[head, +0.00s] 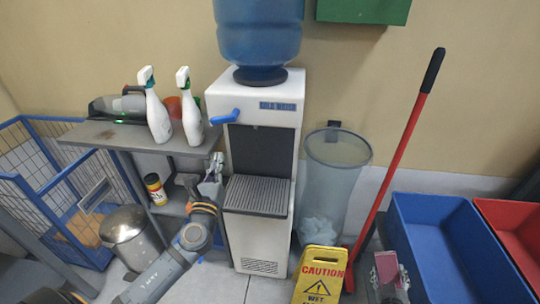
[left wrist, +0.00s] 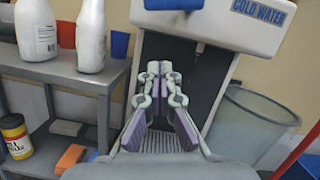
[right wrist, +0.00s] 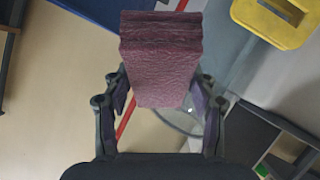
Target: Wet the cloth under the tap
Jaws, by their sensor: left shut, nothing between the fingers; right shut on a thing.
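The cloth (right wrist: 160,60) is a folded maroon block, held between the fingers of my right gripper (right wrist: 160,95). In the head view the cloth (head: 386,266) is low at the right, in front of the blue tray and away from the dispenser. The white water dispenser (head: 262,240) stands at centre with a blue tap lever (head: 225,117) at its upper left front. The lever (left wrist: 172,4) also shows at the top of the left wrist view. My left gripper (head: 216,163) is shut and empty, below the lever, in front of the dispenser's left side; its fingers (left wrist: 158,72) are together.
Right are a translucent bin (head: 335,190), a red-handled pole (head: 395,160), a yellow caution sign (head: 320,275) and a blue tray (head: 450,245).

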